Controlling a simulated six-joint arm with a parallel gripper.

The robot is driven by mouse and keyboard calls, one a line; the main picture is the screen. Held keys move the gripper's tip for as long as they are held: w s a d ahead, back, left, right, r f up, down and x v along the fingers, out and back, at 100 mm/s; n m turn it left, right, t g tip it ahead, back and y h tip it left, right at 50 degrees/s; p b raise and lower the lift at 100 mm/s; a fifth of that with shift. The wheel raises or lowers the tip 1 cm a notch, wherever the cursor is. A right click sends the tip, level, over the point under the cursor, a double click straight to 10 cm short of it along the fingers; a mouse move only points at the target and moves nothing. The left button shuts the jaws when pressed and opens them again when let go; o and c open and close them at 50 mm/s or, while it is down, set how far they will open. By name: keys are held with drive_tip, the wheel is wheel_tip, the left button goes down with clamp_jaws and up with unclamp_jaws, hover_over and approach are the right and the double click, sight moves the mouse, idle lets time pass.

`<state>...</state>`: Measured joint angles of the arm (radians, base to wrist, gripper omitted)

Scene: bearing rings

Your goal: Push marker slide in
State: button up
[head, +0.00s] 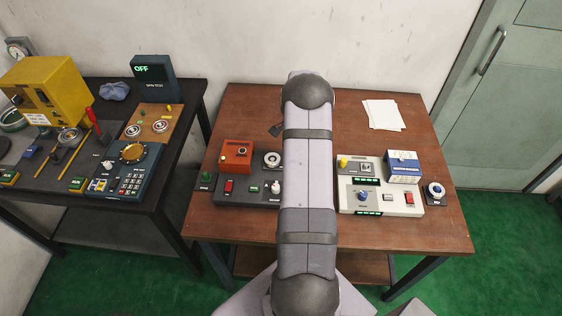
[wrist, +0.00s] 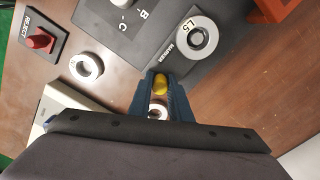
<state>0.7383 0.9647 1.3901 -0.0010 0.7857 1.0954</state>
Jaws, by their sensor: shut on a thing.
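The marker station shows in the wrist view as a dark panel lettered MARKER, with a pale ring marked L5 (wrist: 197,36) on it. My gripper (wrist: 161,88) is just off that panel's edge, its blue fingers closed around a yellow knob (wrist: 160,83). I take the knob to be the marker slide's handle; the slide's body is hidden by the fingers. A pale round part (wrist: 157,112) shows between the fingers, nearer the wrist.
An orange box (wrist: 275,10) stands near the ring. A pale console (head: 392,206) with a blue-and-white box (head: 403,166) stands right of my arm. Papers (head: 382,114) lie behind.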

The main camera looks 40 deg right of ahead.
sight(264, 163)
drive_tip(key=shift+w+a+f+b, duration=0.15)
drive_tip(key=shift+w+a+b, duration=0.2)
drive_tip(key=shift+w+a, duration=3.65)
drive_tip(key=shift+a, duration=0.2)
drive_tip(key=o, duration=0.7)
drive_tip(key=shift+a, duration=0.1)
drive_tip(key=shift+d+r+p, duration=0.25)
drive_tip(key=shift+r+p, duration=0.1)
drive_tip(key=shift+r, duration=0.25)
wheel_tip(264, 163, up, 6)
drive_tip(key=p, duration=0.4)
